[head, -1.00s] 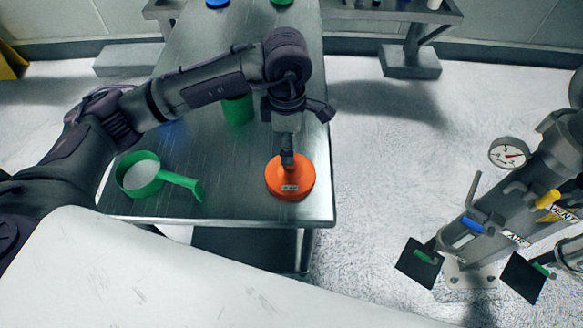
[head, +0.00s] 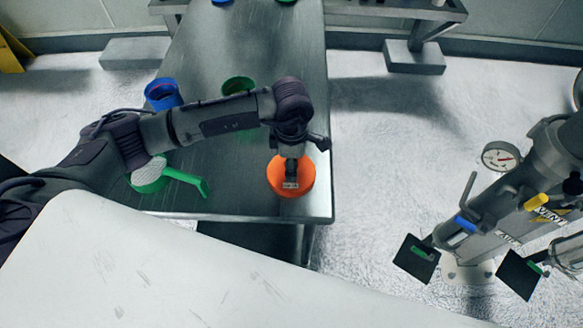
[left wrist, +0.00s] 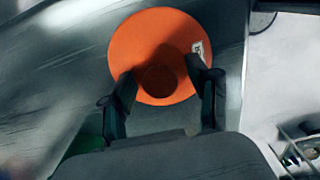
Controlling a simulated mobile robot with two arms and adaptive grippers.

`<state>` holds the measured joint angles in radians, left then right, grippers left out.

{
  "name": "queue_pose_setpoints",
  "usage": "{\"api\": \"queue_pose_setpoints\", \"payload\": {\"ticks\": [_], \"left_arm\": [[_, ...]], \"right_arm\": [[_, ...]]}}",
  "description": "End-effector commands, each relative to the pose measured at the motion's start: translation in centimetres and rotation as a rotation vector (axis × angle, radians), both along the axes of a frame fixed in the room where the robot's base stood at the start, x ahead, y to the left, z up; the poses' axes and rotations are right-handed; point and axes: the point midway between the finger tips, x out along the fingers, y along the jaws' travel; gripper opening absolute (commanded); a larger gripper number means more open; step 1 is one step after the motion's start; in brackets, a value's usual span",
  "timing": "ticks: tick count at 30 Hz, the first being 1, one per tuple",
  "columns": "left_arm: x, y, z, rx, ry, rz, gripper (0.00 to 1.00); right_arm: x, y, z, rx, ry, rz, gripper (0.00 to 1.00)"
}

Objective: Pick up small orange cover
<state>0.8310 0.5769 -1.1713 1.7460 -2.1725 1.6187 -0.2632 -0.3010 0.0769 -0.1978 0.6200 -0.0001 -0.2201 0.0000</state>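The small orange cover (head: 280,181) is a round disc with a small label. It lies on the metal table near its front right corner. My left gripper (head: 291,184) is over it, pointing down. In the left wrist view, the orange cover (left wrist: 130,50) has a round raised knob (left wrist: 160,79). The two fingers of the left gripper (left wrist: 162,75) are spread on either side of this knob, with orange showing between. Contact with the knob cannot be made out. My right gripper is not in view.
A blue cup (head: 163,93) and a green cup (head: 238,85) stand behind. A grey machine with a gauge (head: 501,157) stands on the right, beyond open floor.

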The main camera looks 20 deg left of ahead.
Motion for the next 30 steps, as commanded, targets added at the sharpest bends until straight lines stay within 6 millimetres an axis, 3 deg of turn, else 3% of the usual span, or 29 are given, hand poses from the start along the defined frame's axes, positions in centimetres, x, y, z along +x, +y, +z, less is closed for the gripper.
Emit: {"api": "queue_pose_setpoints", "payload": {"ticks": [1, 10, 22, 29, 30], "left_arm": [[0.0, 0.0, 0.0, 0.0, 0.0, 0.0, 0.48], [0.0, 0.0, 0.0, 0.0, 0.0, 0.0, 0.0], [0.1, 0.0, 0.8, -0.002, -0.003, 0.0, 0.0], [0.2, 0.0, 4.1, -0.002, -0.009, 0.0, 0.0], [-0.2, -1.2, 4.5, -0.005, -0.005, -0.007, 0.0]], "right_arm": [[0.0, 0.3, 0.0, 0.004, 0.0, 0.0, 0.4], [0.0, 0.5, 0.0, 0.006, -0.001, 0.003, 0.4], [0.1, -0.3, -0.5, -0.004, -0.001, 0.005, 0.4], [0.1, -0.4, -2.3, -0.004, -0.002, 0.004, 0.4], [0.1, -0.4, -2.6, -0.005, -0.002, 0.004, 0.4]]}}
